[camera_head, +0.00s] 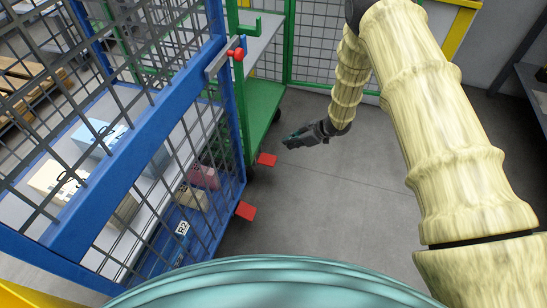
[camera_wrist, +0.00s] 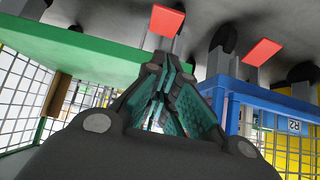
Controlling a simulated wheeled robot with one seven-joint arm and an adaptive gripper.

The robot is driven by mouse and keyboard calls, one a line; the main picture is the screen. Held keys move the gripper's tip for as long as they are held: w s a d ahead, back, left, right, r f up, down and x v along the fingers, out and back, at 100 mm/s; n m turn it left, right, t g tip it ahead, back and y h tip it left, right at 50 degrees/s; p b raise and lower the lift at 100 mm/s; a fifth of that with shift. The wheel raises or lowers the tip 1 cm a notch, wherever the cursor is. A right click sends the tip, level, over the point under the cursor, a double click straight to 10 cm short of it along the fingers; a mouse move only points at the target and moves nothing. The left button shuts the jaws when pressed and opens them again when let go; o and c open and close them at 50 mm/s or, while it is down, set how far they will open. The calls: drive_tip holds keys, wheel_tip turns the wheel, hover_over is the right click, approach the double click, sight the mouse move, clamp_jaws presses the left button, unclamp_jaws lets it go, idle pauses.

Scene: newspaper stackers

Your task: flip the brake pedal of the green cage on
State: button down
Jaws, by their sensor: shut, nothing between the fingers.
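The green cage (camera_head: 262,108) stands behind the blue cage in the head view, and its green deck edge (camera_wrist: 90,52) crosses the upper left of the wrist view. Its red brake pedal (camera_head: 266,160) sticks out low at its front right corner and shows at the top of the wrist view (camera_wrist: 166,20). My gripper (camera_head: 288,142) is shut and empty, pointing left, just to the right of and behind that pedal, with a gap in the head view. Its closed fingertips (camera_wrist: 156,68) appear just below the pedal in the wrist view. I cannot tell the pedal's exact tilt.
The blue cage (camera_head: 229,95) stands at the left with boxes inside and its own red pedal (camera_head: 245,211), also in the wrist view (camera_wrist: 262,52). A red-ended latch (camera_head: 237,54) juts from its upper corner. Grey floor (camera_head: 330,205) is clear to the right.

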drive_tip(key=b, duration=0.4)
approach(265, 159)
drive_tip(key=a, duration=0.1)
drive_tip(key=w+a, duration=0.1)
drive_tip(key=a, duration=0.1)
drive_tip(key=shift+w+a+r, duration=0.1)
drive_tip(key=shift+w+a, duration=0.05)
wheel_tip(265, 159, down, 2)
drive_tip(key=shift+f+b, duration=0.1)
drive_tip(key=shift+b, duration=0.5)
drive_tip(key=shift+f, duration=0.55)
drive_tip(key=shift+f, duration=0.1)
